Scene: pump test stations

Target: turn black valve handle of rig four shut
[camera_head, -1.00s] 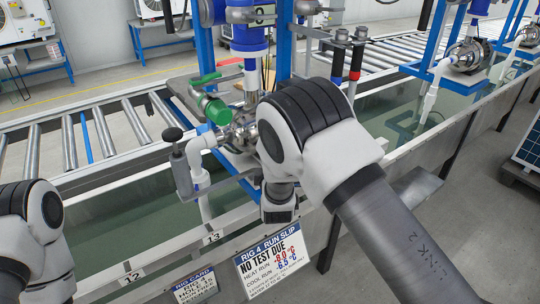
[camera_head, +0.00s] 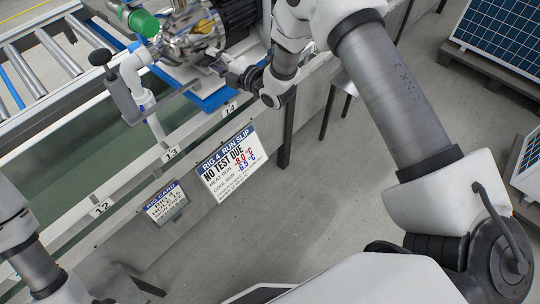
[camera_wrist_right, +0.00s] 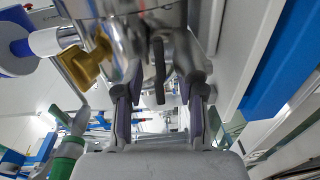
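A dark lever (camera_wrist_right: 158,70), which looks like the black valve handle, hangs from the metal pump body in the right wrist view. It lies between the two fingers of my right gripper (camera_wrist_right: 160,112), with gaps on both sides. These fingers are apart. In the head view my right gripper (camera_head: 222,64) points left at the shiny pump of rig four (camera_head: 190,38). I cannot pick out the lever there. My left arm shows at the lower left, but its gripper is out of view.
A black knob (camera_head: 100,57) on a grey post and a green valve part (camera_head: 143,22) stand left of the pump. A yellow handle (camera_wrist_right: 88,64) is close left of my right fingers. The run slip (camera_head: 228,163) and rig card (camera_head: 166,204) hang on the tank front.

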